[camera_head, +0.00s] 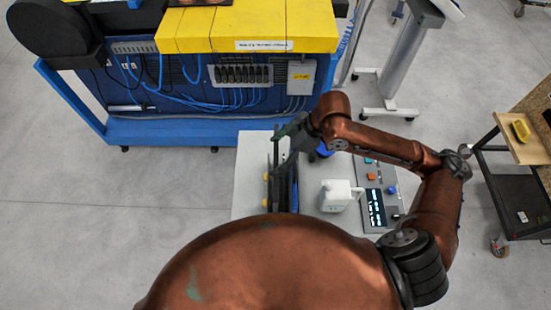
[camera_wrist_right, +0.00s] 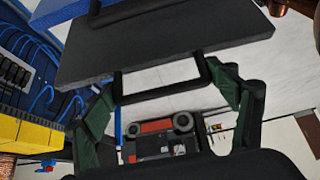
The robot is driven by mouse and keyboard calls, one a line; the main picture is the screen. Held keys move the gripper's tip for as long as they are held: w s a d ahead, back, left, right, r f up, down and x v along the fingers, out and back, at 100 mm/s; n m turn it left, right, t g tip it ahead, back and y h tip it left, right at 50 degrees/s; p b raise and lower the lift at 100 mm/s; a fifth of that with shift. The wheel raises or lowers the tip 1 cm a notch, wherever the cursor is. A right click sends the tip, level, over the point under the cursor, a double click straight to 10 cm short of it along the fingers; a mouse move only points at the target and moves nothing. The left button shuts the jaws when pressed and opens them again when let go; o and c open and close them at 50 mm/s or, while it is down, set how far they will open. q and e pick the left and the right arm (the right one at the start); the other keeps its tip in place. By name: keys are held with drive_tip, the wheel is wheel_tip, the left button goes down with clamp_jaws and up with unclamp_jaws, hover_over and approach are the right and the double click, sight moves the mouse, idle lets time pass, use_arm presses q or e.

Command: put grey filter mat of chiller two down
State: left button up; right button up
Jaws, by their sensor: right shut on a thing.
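The grey filter mat (camera_wrist_right: 165,48) is a flat dark grey slab with a black handle bar (camera_wrist_right: 160,83) on its near edge. My right gripper (camera_wrist_right: 163,97) has its green-black fingers on both sides of that handle and is shut on it. In the head view the mat (camera_head: 283,178) shows nearly edge-on as a dark upright strip, below my right gripper (camera_head: 293,132), over the light-topped unit (camera_head: 248,185). I cannot tell whether the mat touches that top. My own copper body hides the front of the unit. Which unit is chiller two cannot be read. My left gripper is out of view.
A white jug (camera_head: 337,194) and a control panel (camera_head: 375,202) with a lit display are right of the mat. A blue machine with a yellow top (camera_head: 250,25) stands behind. A cart (camera_head: 523,190) is at the right. Open grey floor lies left.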

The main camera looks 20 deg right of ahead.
wheel_tip(320, 180, down, 3)
drive_tip(key=shift+a+r, duration=0.1)
drive_tip(key=shift+r, duration=0.1)
drive_tip(key=shift+f, duration=0.35)
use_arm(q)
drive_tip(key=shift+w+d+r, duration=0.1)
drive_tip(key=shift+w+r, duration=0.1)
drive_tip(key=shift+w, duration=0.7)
use_arm(e)
drive_tip(key=shift+f, duration=0.25)
drive_tip(key=o, duration=1.4)
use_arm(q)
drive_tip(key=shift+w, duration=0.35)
use_arm(e)
drive_tip(key=o, duration=0.3)
drive_tip(key=shift+o, duration=0.2)
drive_tip(key=shift+r, duration=0.1)
